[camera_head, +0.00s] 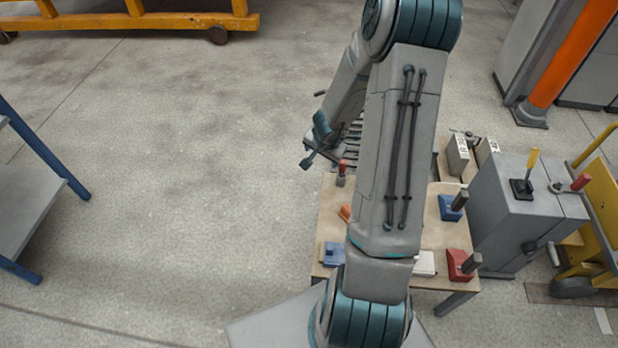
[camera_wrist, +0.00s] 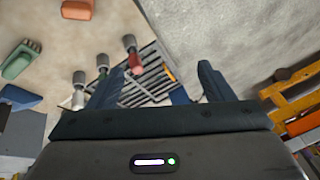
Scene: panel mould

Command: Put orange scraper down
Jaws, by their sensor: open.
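An orange piece (camera_head: 345,212), which may be the orange scraper, lies on the wooden table top (camera_head: 330,222), partly hidden behind my arm. In the wrist view, an orange block (camera_wrist: 20,97) lies at the left; I cannot tell if it is the same piece. My gripper (camera_head: 312,146) is open above the table's far left edge, apart from the orange piece. In the wrist view its two fingers (camera_wrist: 160,84) are spread, with nothing visibly held between them. A slatted rack with a red handle (camera_wrist: 135,62) shows beyond the fingers.
The table also bears a blue block (camera_head: 333,254), a red block (camera_head: 460,265) and another blue block (camera_head: 450,208). A grey cabinet (camera_head: 520,215) with a yellow lever stands to the right. The floor left of the table is clear.

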